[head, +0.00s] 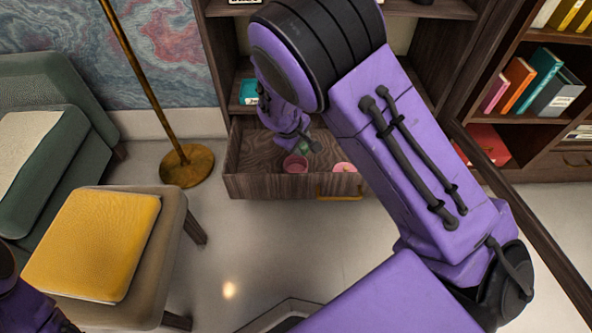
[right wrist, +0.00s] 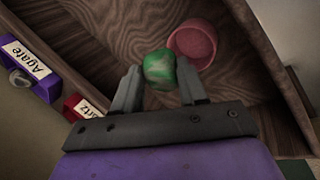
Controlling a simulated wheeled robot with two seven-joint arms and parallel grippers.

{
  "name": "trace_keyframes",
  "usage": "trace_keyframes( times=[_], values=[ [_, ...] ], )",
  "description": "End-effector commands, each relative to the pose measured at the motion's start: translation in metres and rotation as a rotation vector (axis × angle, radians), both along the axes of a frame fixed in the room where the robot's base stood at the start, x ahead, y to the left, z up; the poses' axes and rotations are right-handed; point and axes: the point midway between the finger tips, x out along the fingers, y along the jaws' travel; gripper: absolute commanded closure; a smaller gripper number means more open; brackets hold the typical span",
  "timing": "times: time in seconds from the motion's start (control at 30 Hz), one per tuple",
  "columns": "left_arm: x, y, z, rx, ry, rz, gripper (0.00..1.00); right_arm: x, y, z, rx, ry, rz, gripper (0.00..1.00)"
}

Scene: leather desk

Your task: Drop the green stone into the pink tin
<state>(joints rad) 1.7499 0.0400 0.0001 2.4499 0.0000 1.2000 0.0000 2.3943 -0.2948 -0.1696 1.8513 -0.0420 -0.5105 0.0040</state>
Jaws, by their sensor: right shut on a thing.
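The green stone (right wrist: 159,69) is between the two fingers of my right gripper (right wrist: 160,80), which is shut on it. In the head view, the right gripper (head: 309,146) is over the open drawer, and a bit of the green stone (head: 304,147) shows there. The pink tin (head: 295,163) stands in the drawer, close to the gripper. In the right wrist view, the pink tin (right wrist: 193,44) is just beyond the stone, up and to the right, with its open top showing. The stone is outside the tin's rim in that view. My left gripper is not seen.
The wooden drawer (head: 250,184) is pulled out of a cabinet. Another pink round thing (head: 344,168) shows at its right. A purple box labelled Agate (right wrist: 29,70) and a red labelled box (right wrist: 82,107) show at the left in the wrist view. A brass lamp base (head: 187,166) stands left.

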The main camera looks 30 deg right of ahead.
Motion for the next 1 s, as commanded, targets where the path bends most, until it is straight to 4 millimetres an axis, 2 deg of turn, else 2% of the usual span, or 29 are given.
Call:
trace_keyframes(
  times=[0.03, 0.1, 0.4, 0.43, 0.5, 0.83, 1.0],
  values=[
    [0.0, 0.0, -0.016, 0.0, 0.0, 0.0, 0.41, 0.0, 0.0, -0.013, 0.0, -0.001, -0.001, 0.91],
    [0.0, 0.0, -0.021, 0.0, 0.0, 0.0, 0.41, 0.0, 0.0, -0.017, 0.0, -0.001, -0.001, 0.91],
    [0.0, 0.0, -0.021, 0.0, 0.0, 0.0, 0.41, 0.0, 0.0, -0.015, 0.0, -0.001, -0.001, 0.91],
    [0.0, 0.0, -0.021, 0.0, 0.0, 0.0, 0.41, 0.0, 0.0, -0.015, 0.0, 0.0, -0.001, 0.52],
    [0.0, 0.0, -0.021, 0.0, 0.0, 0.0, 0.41, 0.0, 0.0, -0.015, 0.0, 0.0, -0.001, 0.29],
    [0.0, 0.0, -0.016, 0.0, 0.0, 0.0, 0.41, 0.0, 0.0, -0.012, 0.0, 0.0, 0.0, 0.28],
    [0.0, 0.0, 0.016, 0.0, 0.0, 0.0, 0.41, 0.0, 0.0, 0.015, 0.0, 0.001, 0.0, 0.28]
  ],
)
